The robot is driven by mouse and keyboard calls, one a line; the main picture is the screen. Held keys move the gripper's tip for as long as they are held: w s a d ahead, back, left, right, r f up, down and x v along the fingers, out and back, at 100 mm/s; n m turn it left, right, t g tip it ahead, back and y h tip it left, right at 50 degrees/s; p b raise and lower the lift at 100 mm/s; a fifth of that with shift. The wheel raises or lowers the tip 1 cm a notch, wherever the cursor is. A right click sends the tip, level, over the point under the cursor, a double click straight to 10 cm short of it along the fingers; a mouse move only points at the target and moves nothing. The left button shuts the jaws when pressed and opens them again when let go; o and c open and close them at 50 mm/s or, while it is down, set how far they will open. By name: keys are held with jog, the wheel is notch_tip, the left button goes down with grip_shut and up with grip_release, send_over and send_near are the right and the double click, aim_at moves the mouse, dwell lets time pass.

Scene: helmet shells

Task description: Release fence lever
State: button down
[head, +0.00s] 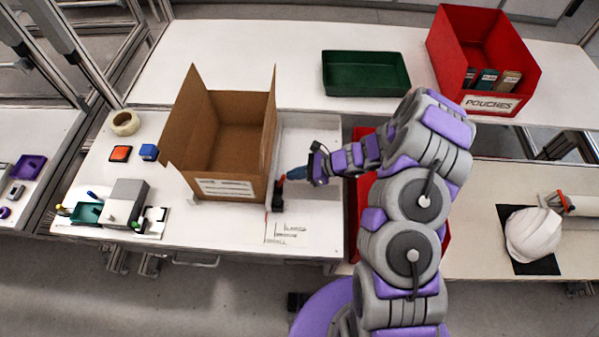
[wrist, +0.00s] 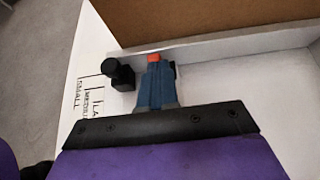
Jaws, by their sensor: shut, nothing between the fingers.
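The fence lever, with a black knob (head: 277,201), stands at the near right corner of the open cardboard box (head: 225,187). In the wrist view the black knob (wrist: 121,74) is just left of my fingers. My gripper (head: 285,178) is shut and empty, its blue fingers pointing at the lever area. In the wrist view the gripper (wrist: 154,66) ends at a red tip; I cannot tell whether the red belongs to the fingers or the lever, or whether they touch. A pale fence bar (wrist: 225,43) runs along the box's base.
Size markings (head: 287,231) are on the table near the lever. A red bin (head: 358,205) stands right of the table, partly behind my arm. A green tray (head: 366,90) and a red pouches bin (head: 500,75) are behind. A white helmet shell (head: 533,235) lies far right.

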jog(key=shift+a+r+h+p, duration=0.3)
jog(key=shift+a+h+p, duration=0.15)
jog(key=shift+h, duration=0.15)
dwell(0.3)
